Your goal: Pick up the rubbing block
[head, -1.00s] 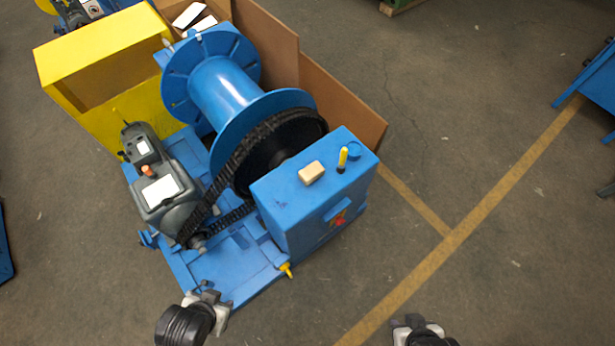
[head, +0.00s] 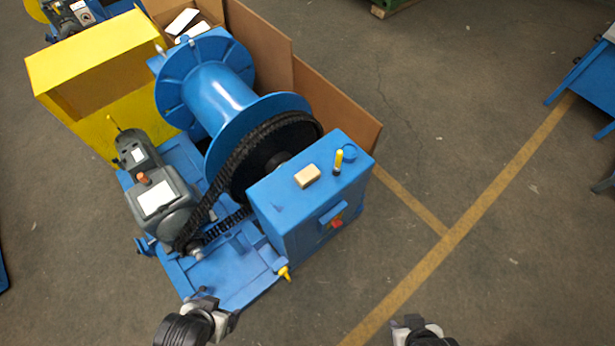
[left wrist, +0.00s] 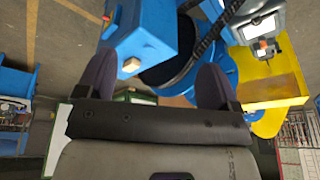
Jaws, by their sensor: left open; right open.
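The rubbing block (head: 307,176) is a small tan block lying on top of the blue box housing (head: 290,215) of the machine. It also shows in the left wrist view (left wrist: 131,65), beyond my fingers. My left gripper (head: 212,308) is at the bottom of the head view, in front of the machine's base and well short of the block. In the left wrist view its two fingers (left wrist: 156,82) are spread with nothing between them. My right gripper (head: 415,324) is at the bottom edge, right of the machine, apart from everything; its fingers are hardly visible.
A yellow and black marker-like item (head: 338,162) stands beside the block, next to a blue ring (head: 349,152). The black chain (head: 240,160) and blue drum (head: 217,88) lie left of the housing. A yellow nozzle (head: 285,273) juts from the base.

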